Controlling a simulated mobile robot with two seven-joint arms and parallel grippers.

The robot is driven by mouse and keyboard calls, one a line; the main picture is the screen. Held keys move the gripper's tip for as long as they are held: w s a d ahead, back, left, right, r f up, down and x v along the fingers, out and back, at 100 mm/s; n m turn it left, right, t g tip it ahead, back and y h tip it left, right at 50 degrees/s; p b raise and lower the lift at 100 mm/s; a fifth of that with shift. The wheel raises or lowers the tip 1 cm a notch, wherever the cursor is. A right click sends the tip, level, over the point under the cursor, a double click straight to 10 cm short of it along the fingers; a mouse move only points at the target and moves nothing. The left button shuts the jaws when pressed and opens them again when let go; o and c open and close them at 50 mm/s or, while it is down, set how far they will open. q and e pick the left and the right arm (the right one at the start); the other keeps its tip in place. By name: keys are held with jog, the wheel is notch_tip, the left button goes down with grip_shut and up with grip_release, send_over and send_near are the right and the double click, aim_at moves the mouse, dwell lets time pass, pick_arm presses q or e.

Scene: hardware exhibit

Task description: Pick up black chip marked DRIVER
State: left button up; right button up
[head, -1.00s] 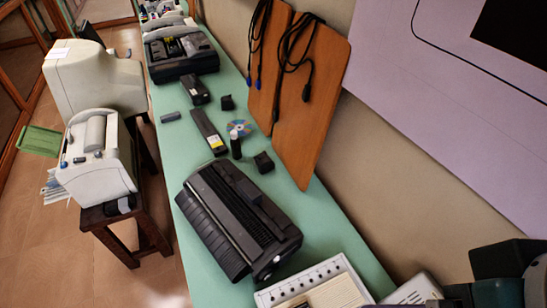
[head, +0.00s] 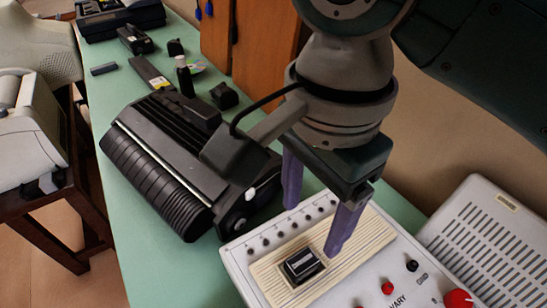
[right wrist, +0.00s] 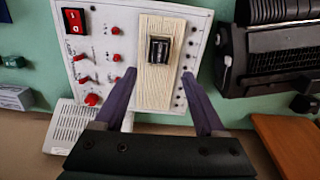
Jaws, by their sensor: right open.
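A small black chip (head: 303,265) with a pale stripe on top sits on the cream ribbed strip of a white control panel (head: 240,264). I cannot read its marking. It also shows in the right wrist view (right wrist: 159,50), near the far end of the cream strip. My right gripper (head: 312,228) is open, its two purple fingers apart above the panel, just behind the chip in the head view. In the right wrist view the fingers (right wrist: 160,78) stand either side of the strip, short of the chip, with nothing between them. My left gripper is not in view.
A black printer (head: 165,165) stands left of the panel on the green table (head: 103,115). A white vented box (head: 490,235) is at the right. Red and black knobs, including a large red one (head: 459,299), stick up from the panel. Small black parts lie farther back.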

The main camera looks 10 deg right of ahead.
aim_at(306, 259)
jog(key=f, duration=0.3)
jog(key=f+b, duration=0.1)
jog(key=f, duration=0.2)
jog(key=f+b, duration=0.1)
jog(key=f, duration=0.3)
jog(key=shift+d+f, duration=0.1)
jog(key=shift+d, duration=0.15)
jog(key=shift+c, duration=0.4)
grip_shut()
